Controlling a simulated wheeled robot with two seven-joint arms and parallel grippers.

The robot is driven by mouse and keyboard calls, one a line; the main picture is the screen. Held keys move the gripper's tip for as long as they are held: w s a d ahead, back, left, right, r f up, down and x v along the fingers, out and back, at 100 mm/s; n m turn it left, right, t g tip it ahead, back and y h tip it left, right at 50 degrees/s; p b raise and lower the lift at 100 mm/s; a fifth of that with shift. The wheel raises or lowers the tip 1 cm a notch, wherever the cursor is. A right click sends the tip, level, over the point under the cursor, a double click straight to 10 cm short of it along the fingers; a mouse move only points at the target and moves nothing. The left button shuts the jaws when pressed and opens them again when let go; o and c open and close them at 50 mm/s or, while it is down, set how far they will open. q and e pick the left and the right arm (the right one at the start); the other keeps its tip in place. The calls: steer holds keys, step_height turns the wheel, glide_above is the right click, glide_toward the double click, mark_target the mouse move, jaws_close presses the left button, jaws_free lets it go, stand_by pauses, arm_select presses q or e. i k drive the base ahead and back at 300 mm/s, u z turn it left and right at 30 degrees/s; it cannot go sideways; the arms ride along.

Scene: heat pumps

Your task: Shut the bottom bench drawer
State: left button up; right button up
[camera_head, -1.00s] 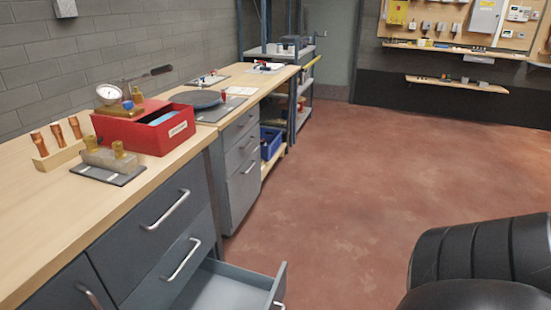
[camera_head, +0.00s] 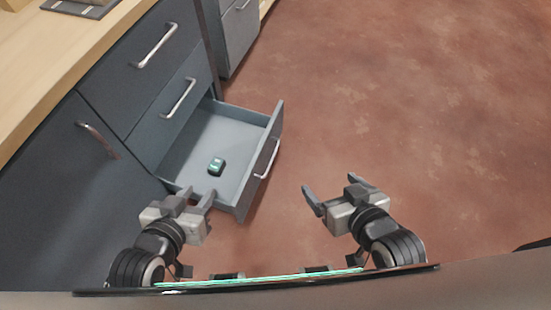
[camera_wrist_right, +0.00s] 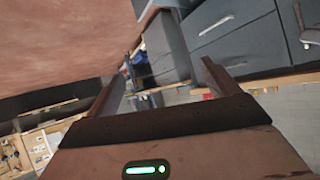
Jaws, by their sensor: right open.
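The bottom bench drawer (camera_head: 232,178) stands pulled out of the grey bench in the head view. Its front panel with a bar handle (camera_head: 267,158) faces right, toward the open floor. A small dark device with a green display (camera_head: 216,165) lies inside it. My left gripper (camera_head: 199,194) has its fingers apart and overlaps the drawer's near corner in the picture; I cannot tell whether it touches. My right gripper (camera_head: 331,184) is open and empty, over the floor to the right of the drawer front and apart from it. The right wrist view shows its spread fingers (camera_wrist_right: 160,85).
Two closed drawers with bar handles (camera_head: 157,45) (camera_head: 178,98) sit above it, and a closed cabinet front (camera_head: 60,170) stands to the left. The wooden worktop (camera_head: 60,70) runs above. The red floor (camera_head: 400,110) to the right is clear.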

mark_target(249, 141)
steer(key=u, duration=1.8)
steer(key=k, duration=0.45)
steer(key=z, duration=1)
steer(key=i, duration=0.75)
